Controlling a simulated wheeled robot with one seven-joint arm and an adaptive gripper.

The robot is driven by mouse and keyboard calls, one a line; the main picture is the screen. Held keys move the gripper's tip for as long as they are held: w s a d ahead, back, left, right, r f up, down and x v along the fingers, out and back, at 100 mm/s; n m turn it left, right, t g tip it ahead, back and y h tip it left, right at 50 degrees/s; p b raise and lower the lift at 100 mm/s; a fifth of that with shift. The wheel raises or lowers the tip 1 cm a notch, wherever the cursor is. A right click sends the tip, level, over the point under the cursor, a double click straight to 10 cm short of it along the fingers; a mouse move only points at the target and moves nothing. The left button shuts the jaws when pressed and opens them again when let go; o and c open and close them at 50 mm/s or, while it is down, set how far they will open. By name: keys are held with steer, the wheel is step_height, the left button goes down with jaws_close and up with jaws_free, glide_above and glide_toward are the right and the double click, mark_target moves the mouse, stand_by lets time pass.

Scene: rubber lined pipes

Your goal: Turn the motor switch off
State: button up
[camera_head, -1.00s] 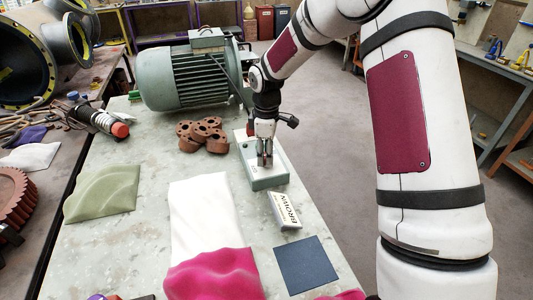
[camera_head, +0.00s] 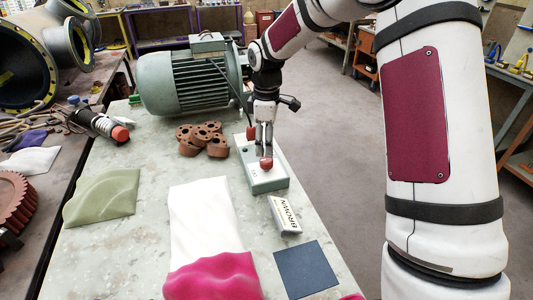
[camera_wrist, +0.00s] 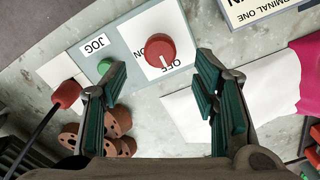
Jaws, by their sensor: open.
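The motor switch is a grey-green box (camera_head: 268,184) on the bench, with a red rotary knob (camera_head: 266,164) on top. In the wrist view the red knob (camera_wrist: 160,50) sits on a white plate with ON and OFF lettering. A white mark on the knob points toward the OFF lettering. A green button (camera_wrist: 104,67) with a JOG label (camera_wrist: 95,43) is beside it. My gripper (camera_head: 265,145) is above the box, and its fingers (camera_wrist: 160,72) are spread and empty, apart from the knob. The knob is in plain view.
A green motor (camera_head: 185,82) stands behind the box, and brown flanged parts (camera_head: 203,138) lie to its left. A red plug on a black cable (camera_wrist: 66,94) is at the box's end.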

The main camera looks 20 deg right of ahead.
mark_target(267, 159)
step_height(267, 159, up, 6)
steer(key=shift+f, duration=0.15)
stand_by(0.5)
steer(key=s+r+m+t+h, duration=0.1)
steer(key=s+r+m, duration=0.2)
steer(key=s+r, duration=0.4)
steer(key=s+r+m+t, duration=0.1)
steer(key=s+r+m, duration=0.3)
steer(key=s, duration=0.5)
steer(key=s+m+t+y, duration=0.1)
steer(key=s+m, duration=0.4)
steer(key=s, duration=1.1)
steer(key=shift+s+d+m+t, duration=0.15)
steer(key=shift+s+m+t, duration=0.25)
steer(key=shift+t, duration=0.5)
